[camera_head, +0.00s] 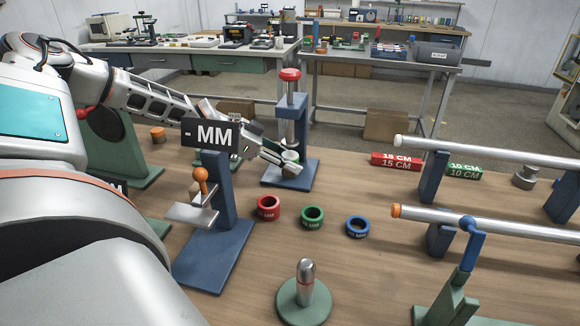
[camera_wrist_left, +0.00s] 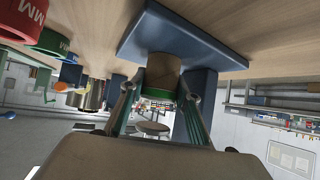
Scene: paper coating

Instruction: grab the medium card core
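A brown card core with a green band (camera_wrist_left: 161,70) stands at the blue base of a press in the left wrist view. I take it as the medium card core. My left gripper (camera_head: 287,164) reaches from the left to the foot of this press in the head view. In the left wrist view its two fingers (camera_wrist_left: 163,88) lie on either side of the core. Whether both pads touch it is unclear. In the head view the core is mostly hidden by the fingers. My right gripper is not in view.
The blue press (camera_head: 292,105) with a red knob rises close behind my left gripper. A blue stand with an "MM" sign (camera_head: 209,134) is in front. Red (camera_head: 268,208), green (camera_head: 312,217) and blue (camera_head: 357,227) rings lie nearby. Two long rollers (camera_head: 480,150) are at right.

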